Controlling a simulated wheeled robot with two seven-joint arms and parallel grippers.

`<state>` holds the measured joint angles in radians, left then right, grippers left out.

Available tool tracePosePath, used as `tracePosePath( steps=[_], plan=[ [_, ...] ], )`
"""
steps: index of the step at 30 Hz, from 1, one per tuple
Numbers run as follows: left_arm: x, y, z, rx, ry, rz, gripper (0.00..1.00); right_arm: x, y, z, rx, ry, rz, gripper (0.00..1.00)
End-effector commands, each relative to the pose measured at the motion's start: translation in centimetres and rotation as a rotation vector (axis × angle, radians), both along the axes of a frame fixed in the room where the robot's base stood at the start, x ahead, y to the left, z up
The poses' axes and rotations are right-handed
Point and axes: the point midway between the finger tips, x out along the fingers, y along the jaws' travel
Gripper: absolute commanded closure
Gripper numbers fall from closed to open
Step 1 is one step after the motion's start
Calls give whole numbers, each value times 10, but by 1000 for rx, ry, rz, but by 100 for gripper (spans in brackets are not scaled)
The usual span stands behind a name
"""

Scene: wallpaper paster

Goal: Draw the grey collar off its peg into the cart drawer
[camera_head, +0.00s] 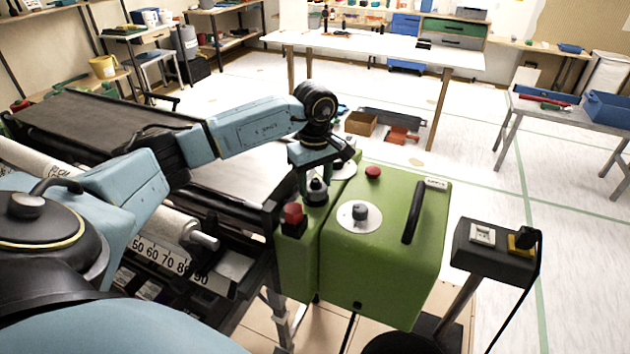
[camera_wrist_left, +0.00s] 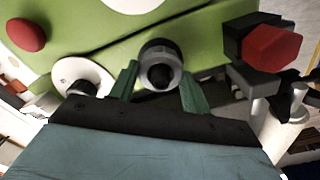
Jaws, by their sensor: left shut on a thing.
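The grey collar (camera_wrist_left: 149,50) is a short ring around a dark peg (camera_wrist_left: 160,76) on the green machine, in the left wrist view. My left gripper (camera_wrist_left: 158,84) is shut on it, with one green finger on each side. In the head view my left gripper (camera_head: 316,186) points down at the machine's left part. The collar (camera_head: 317,199) shows there as a small dark and grey piece between the fingers. It still sits at the machine's surface. I cannot pick out the cart drawer for certain. My right gripper is not in view.
The green machine (camera_head: 400,270) has a white disc with a grey knob (camera_head: 360,213), a black handle (camera_head: 411,212) and a red button (camera_head: 373,172). A red knob (camera_head: 293,213) stands close beside my left gripper. A control box (camera_head: 490,252) stands at the right.

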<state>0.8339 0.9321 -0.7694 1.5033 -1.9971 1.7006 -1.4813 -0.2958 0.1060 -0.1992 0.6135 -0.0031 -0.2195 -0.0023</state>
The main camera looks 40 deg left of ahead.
Motion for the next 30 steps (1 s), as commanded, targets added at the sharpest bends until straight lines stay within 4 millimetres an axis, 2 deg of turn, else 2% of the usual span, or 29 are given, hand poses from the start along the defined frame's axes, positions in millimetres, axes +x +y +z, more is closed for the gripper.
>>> tracePosePath(
  steps=[30],
  plan=[
    [0,0,43,1,0,1,80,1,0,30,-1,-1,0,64]
  ],
)
